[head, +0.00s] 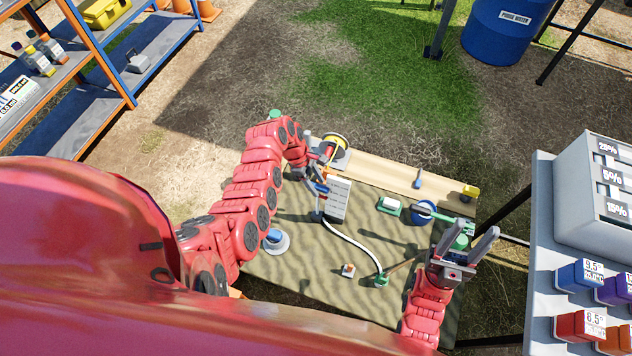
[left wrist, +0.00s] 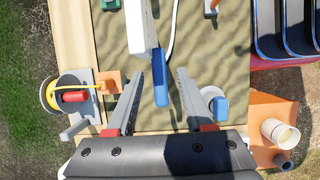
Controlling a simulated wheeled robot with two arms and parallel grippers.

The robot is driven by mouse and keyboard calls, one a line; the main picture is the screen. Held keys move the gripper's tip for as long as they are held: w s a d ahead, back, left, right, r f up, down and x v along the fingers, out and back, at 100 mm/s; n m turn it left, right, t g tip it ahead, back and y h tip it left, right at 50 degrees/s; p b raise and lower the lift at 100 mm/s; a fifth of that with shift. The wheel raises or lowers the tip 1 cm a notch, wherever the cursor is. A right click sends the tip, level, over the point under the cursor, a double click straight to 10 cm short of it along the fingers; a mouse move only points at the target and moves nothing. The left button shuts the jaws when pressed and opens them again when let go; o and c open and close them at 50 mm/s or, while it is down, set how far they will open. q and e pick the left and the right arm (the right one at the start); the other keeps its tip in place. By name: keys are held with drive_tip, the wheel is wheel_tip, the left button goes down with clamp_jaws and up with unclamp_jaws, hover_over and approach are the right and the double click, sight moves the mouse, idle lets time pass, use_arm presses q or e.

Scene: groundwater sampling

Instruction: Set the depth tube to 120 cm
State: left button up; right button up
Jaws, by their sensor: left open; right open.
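A white tube (head: 350,245) curves across the table from a pale upright box (head: 340,201) to a small green fitting (head: 380,280); I cannot tell for sure that it is the depth tube, and no centimetre mark is readable. In the left wrist view the box (left wrist: 140,27) has a blue lever-like part (left wrist: 160,82) at its near end. My left gripper (head: 319,172) is open beside the box; in the wrist view its fingers (left wrist: 159,74) stand either side of the blue part, without visible grip. My right gripper (head: 472,232) is open and empty at the table's right side.
A yellow reel (head: 333,141) stands at the table's back edge. A blue ring (head: 422,212), a green-and-white block (head: 389,205) and a blue-topped white piece (head: 276,240) lie on the table (head: 310,268). A grey stand with blue and red boxes (head: 578,275) is at right.

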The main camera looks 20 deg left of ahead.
use_arm(q)
clamp_jaws()
idle(1.4)
